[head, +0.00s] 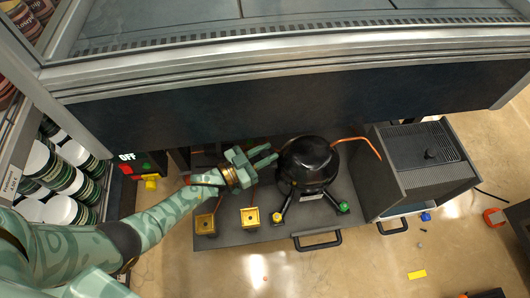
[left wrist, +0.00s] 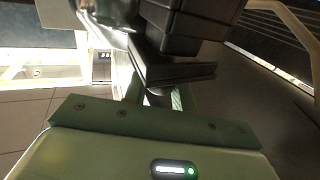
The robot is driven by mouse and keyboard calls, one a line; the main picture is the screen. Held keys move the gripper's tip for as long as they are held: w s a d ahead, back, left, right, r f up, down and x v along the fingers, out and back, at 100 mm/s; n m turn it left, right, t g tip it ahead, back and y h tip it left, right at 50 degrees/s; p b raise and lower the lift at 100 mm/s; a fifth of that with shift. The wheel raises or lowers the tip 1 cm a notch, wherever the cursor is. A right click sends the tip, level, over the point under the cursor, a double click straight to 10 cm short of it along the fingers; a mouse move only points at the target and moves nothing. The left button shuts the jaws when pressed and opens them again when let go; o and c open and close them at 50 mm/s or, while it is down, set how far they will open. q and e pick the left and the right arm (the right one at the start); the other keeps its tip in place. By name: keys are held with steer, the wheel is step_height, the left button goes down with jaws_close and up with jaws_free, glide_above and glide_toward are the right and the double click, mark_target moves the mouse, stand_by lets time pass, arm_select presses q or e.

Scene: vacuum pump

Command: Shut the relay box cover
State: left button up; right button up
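The black rounded pump (head: 308,163) stands on a dark base plate (head: 262,236) under the counter. My left gripper (head: 270,153) is at the pump's left side, its two fingers apart and pointing at it. In the left wrist view a dark ribbed box (left wrist: 190,22) with a dark flap-like plate (left wrist: 172,73) below it lies just beyond the fingers (left wrist: 153,97); these look like the relay box and its cover. A gap shows between the fingers; I cannot tell whether they touch the plate. The relay box is not clear in the head view. My right gripper is not in view.
The counter front (head: 300,100) hangs close above the pump. Two yellow square pieces (head: 250,217) sit on the base plate. A grey vented box (head: 420,165) stands to the right, with an orange tube (head: 360,141) between. A jar shelf (head: 62,180) is at left.

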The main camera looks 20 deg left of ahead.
arm_select(q)
steer(key=shift+s+f+m, duration=0.15)
steer(key=shift+f+m, duration=0.05)
steer(key=shift+m, duration=0.3)
steer(key=o, duration=0.9)
steer(key=shift+s+a, duration=0.15)
steer(key=shift+s, duration=0.05)
steer(key=p+v, duration=0.1)
steer(key=v, duration=0.6)
steer(key=p+v, duration=0.1)
steer(key=v, duration=0.3)
steer(key=shift+s+a+f+p, duration=0.15)
steer(key=shift+s+f+p, duration=0.05)
steer(key=shift+f+p, duration=0.1)
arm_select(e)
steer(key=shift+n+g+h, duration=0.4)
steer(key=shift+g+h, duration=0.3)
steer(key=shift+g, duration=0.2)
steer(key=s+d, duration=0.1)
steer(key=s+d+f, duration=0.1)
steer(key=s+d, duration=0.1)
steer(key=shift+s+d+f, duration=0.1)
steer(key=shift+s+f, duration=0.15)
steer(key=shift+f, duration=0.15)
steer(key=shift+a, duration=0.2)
